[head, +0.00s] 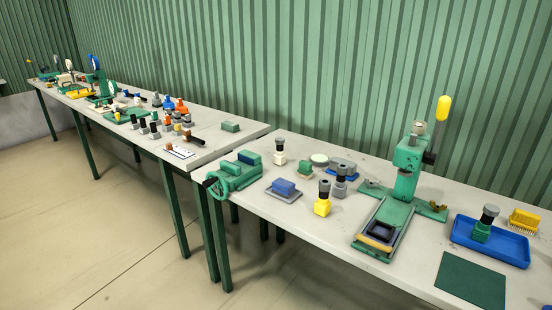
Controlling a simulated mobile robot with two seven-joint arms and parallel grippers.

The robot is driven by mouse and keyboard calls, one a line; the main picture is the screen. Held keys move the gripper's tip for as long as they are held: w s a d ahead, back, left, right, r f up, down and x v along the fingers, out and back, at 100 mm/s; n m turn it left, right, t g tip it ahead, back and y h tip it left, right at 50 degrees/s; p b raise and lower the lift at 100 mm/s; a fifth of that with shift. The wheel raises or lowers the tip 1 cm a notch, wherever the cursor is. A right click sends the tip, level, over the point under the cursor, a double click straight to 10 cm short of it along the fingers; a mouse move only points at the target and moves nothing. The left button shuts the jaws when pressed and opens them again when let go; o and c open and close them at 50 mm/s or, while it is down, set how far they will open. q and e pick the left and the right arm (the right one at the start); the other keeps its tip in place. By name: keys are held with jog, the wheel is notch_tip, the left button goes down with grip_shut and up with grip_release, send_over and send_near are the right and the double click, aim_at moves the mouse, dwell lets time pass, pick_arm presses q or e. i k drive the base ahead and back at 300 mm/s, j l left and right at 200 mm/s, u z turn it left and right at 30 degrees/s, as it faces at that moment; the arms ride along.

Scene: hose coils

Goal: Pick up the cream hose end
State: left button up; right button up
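I see no cream hose end and no hose coil in the head view. Neither of my grippers is in this view, and no part of my arms shows. The small things on the far end of the left table are too small to tell apart.
A near table (325,226) bears a green press (405,170) with a yellow-tipped lever, a green vise (236,175), a blue tray (490,250) and a dark green mat (470,281). A left table (225,143) holds many small tools. Open floor (110,235) lies front left.

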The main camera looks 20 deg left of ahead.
aim_at(279, 159)
jog(key=i+j, duration=0.1)
jog(key=j, duration=0.35)
jog(key=i+j, duration=0.1)
jog(key=j, duration=0.35)
jog(key=i+j, duration=0.1)
jog(key=j, duration=0.35)
jog(key=i+j, duration=0.1)
jog(key=j, duration=0.35)
jog(key=i+j, duration=0.1)
jog(key=j, duration=0.35)
jog(key=i+j, duration=0.1)
jog(key=j, duration=0.35)
